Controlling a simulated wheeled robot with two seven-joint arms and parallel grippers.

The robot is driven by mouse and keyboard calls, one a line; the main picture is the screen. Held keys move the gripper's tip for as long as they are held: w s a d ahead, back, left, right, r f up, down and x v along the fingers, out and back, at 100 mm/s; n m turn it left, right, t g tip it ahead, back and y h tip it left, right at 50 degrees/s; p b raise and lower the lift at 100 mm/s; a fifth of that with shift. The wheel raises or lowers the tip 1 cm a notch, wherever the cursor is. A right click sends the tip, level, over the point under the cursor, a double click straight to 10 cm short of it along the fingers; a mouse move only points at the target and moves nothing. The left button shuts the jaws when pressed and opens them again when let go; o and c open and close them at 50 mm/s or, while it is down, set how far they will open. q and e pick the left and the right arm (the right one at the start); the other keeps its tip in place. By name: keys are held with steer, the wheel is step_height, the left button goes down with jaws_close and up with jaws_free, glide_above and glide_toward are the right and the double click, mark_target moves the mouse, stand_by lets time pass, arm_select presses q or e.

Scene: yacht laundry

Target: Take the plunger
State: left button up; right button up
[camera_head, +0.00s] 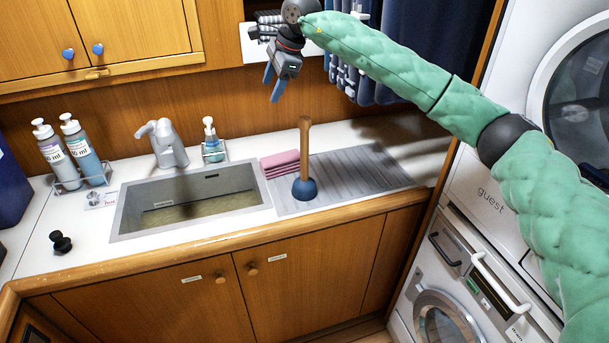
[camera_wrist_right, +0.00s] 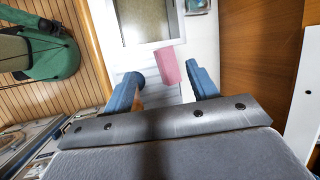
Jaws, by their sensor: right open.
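The plunger (camera_head: 305,150) stands upright on the grey ribbed drainboard, right of the sink, with its blue cup down and its wooden handle up. My right gripper (camera_head: 272,88) is open and empty, above and a little left of the handle top in the head view, with its fingers pointing down. In the right wrist view my right gripper (camera_wrist_right: 165,80) shows two blue fingers apart. The plunger's blue cup (camera_wrist_right: 136,76) shows by the left finger, which partly hides the plunger. I do not see my left gripper.
A folded pink cloth (camera_head: 280,163) lies beside the plunger. The sink (camera_head: 190,205) is left of it, with a faucet (camera_head: 163,143) and a soap bottle (camera_head: 212,140) behind. Dark hanging clothes (camera_head: 425,45) are at the back right. The drainboard's right part (camera_head: 365,168) is clear.

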mark_target(305, 117)
steer(key=d+h, duration=0.1)
steer(key=d, duration=0.1)
steer(key=s+d+f+n+h, duration=0.1)
steer(key=d, duration=0.1)
steer(key=d+n+g+h, duration=0.1)
steer(key=d+h, duration=0.1)
steer(key=shift+s+d+f, duration=0.35)
steer(key=shift+d, duration=0.05)
steer(key=shift+s+d, duration=0.15)
steer(key=shift+d, duration=0.15)
steer(key=shift+d+f+n+h, duration=0.1)
steer(key=shift+f+n+h, duration=0.05)
steer(key=shift+n+h, duration=0.2)
steer(key=shift+f+p, duration=0.8)
steer(key=shift+f, duration=0.4)
steer(key=f+p, duration=0.4)
steer(key=shift+d+f, duration=0.15)
steer(key=shift+d, duration=0.05)
steer(key=shift+f, duration=0.45)
arm_select(q)
steer(key=s+a+f, duration=0.1)
steer(key=s, duration=0.4)
steer(key=s+a+f, duration=0.1)
steer(key=s+f, duration=0.1)
steer(key=s, duration=0.3)
steer(key=shift+s+a+f+t, duration=0.15)
steer(key=shift+a+f+t, duration=0.1)
steer(key=shift+a+t, duration=0.1)
